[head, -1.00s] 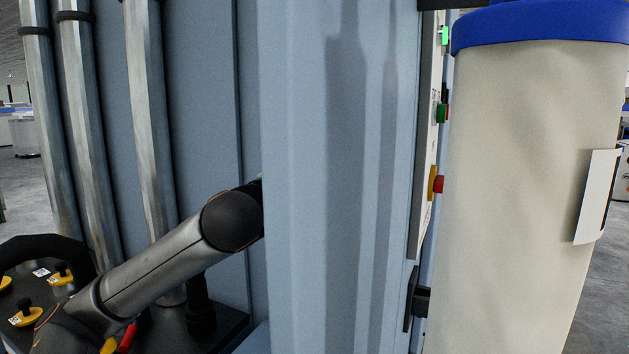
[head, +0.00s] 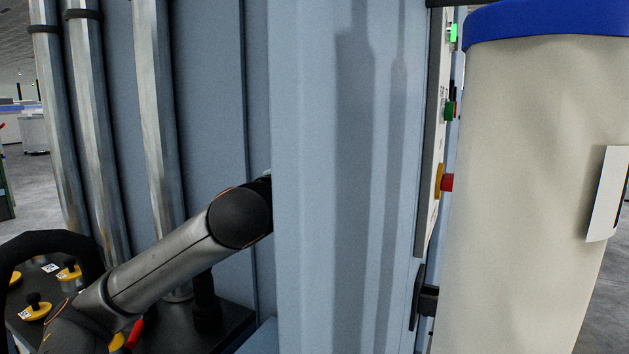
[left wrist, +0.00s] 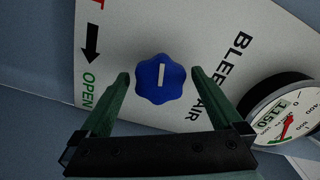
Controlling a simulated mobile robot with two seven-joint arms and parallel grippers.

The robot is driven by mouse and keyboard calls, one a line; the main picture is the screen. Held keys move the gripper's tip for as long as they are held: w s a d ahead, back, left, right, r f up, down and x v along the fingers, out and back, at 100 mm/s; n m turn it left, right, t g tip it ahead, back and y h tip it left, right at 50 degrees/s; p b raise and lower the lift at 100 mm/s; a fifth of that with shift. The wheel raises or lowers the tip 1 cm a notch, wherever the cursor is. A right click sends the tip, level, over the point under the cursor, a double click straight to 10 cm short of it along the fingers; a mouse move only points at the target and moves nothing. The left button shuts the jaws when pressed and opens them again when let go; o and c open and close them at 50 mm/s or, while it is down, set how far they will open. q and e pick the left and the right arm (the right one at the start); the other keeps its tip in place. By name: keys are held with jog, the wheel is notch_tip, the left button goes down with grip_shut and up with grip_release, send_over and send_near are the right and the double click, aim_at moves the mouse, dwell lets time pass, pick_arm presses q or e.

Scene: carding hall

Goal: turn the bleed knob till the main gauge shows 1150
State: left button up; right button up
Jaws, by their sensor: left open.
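In the left wrist view, a blue lobed bleed knob (left wrist: 160,79) with a white pointer line stands on a pale panel printed BLEED AIR and OPEN. My left gripper (left wrist: 159,75) is open, its green fingertips on either side of the knob with a gap at each side. I cannot tell how deep the tips reach. In the head view, the blue housing hides my left gripper, the knob and the gauge.
The blue housing (head: 310,200) fills the middle of the head view. Metal pipes (head: 158,130) run up at the left. A tall cream can (head: 530,200) with a blue rim stands close at the right, beside a red button (head: 447,182). Open floor shows at the far left.

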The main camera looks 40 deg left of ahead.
pick_arm(q)
jog(key=b+v, duration=0.5)
jog(key=v, duration=0.7)
jog(key=shift+s, duration=0.25)
pick_arm(e)
jog(key=a+f, duration=0.1)
jog(key=w+a+f, duration=0.1)
jog(key=f, duration=0.1)
jog(key=shift+w+n, duration=0.1)
jog(key=shift+n, duration=0.2)
jog(key=shift+s+f, duration=0.15)
jog(key=shift+s, duration=0.1)
